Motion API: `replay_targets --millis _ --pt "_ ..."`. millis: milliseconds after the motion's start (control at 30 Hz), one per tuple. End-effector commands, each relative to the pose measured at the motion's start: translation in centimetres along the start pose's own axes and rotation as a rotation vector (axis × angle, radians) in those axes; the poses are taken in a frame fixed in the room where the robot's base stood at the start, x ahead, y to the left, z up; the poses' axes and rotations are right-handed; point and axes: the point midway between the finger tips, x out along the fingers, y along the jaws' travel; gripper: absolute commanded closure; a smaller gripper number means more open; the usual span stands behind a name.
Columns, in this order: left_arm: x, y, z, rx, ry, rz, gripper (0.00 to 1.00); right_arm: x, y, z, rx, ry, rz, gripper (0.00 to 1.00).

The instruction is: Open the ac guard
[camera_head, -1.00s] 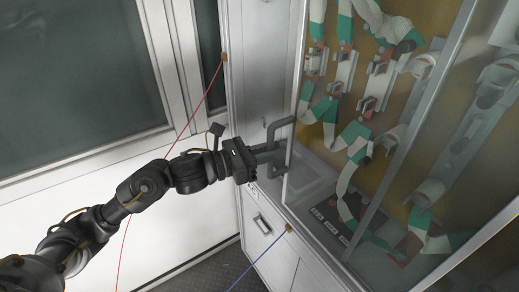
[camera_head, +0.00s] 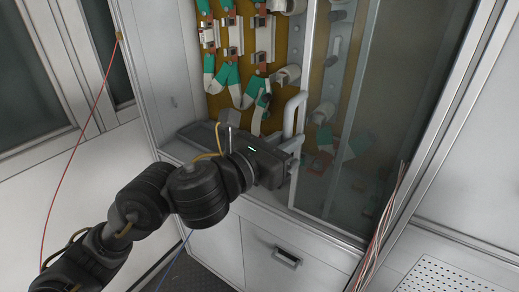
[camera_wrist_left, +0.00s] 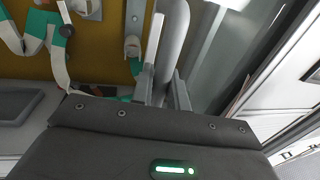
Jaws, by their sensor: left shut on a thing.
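The ac guard (camera_head: 372,110) is a clear sliding panel in a metal frame on the front of the cabinet. It covers the right part of the opening, and the left part is uncovered. Its grey handle (camera_head: 294,113) stands on the panel's left edge. My left gripper (camera_head: 287,152) is shut on the lower part of the handle. In the left wrist view the handle (camera_wrist_left: 173,40) rises between the fingers, which are partly hidden by the gripper body. My right gripper is not in view.
Fuse holders with green and white bands (camera_head: 234,45) sit exposed on the tan back board. Below is a drawer front with a dark handle (camera_head: 287,257). Reddish cables (camera_head: 385,225) hang at the right, and a red wire (camera_head: 75,150) hangs at the left.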

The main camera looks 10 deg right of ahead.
Motion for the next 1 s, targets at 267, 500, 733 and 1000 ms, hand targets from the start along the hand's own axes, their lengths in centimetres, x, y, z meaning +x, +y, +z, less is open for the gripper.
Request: replay_targets --millis 267,500,733,1000 --pt "0.8 -1.4 -0.1 0.001 0.001 0.002 1.00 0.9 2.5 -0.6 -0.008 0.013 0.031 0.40" --pt "0.9 -1.5 0.0 0.000 0.001 0.003 1.00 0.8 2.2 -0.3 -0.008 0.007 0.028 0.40" --pt "0.9 -1.4 0.0 0.000 0.001 0.004 0.72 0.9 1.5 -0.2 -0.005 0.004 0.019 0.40" --pt "0.9 -1.5 0.0 -0.001 0.000 0.003 0.66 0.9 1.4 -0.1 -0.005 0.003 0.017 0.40"
